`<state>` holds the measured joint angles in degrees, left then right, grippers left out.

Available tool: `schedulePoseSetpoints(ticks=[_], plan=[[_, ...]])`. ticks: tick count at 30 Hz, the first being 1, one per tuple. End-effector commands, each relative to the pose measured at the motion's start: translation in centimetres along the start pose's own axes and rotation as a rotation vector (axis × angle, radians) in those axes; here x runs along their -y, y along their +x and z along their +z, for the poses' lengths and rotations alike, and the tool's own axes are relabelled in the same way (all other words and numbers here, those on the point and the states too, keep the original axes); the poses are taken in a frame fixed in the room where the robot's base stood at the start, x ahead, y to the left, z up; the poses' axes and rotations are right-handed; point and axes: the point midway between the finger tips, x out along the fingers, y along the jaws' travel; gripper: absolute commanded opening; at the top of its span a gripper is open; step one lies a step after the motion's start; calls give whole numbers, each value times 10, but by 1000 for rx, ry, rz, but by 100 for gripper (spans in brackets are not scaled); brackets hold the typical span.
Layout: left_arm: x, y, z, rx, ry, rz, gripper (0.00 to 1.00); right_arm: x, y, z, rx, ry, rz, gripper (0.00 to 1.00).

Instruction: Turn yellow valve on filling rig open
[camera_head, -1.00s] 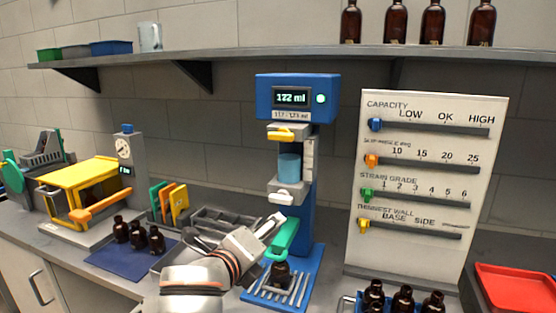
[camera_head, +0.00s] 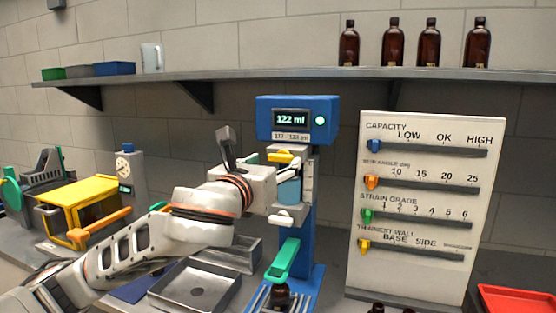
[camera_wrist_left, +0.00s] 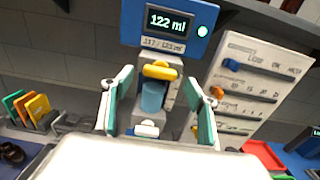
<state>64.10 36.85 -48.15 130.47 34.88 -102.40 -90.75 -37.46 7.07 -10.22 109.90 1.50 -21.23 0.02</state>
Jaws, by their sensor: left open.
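The filling rig (camera_head: 285,118) is blue, with a display reading 122 ml and a lit green lamp. Its yellow valve (camera_head: 281,157) is a short handle below the display, lying roughly crosswise. It also shows in the left wrist view (camera_wrist_left: 160,71). A light-blue cylinder (camera_head: 289,190) sits under it. My left gripper (camera_head: 272,180) is raised just left of and in front of the valve, its fingers partly hidden in the head view. In the left wrist view my left gripper (camera_wrist_left: 160,85) is open, its teal-padded fingers on either side of the valve, apparently not touching it. My right gripper is not in view.
A green lever (camera_head: 283,260) and an amber bottle (camera_head: 281,297) are low on the rig. A slider board (camera_head: 415,270) stands to the right. A grey metal tray (camera_head: 180,290) lies below my left arm. The shelf (camera_head: 280,75) holds several bottles.

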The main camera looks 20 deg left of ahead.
Motion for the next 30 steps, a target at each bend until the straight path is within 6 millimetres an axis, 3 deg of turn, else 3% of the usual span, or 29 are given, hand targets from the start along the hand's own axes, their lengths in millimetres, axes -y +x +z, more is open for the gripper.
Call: schedulePoseSetpoints(ticks=[6, 17, 18, 22, 30], plan=[[0, 27, 1, 1, -1, 1, 58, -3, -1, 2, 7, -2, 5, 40], [0, 34, 0, 2, -2, -1, 58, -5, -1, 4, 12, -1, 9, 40], [0, 34, 0, 2, -2, -1, 56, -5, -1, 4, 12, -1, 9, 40], [0, 34, 0, 2, -2, 0, 22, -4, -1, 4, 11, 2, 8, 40], [0, 34, 0, 1, -11, -1, 20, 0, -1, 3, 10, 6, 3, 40]])
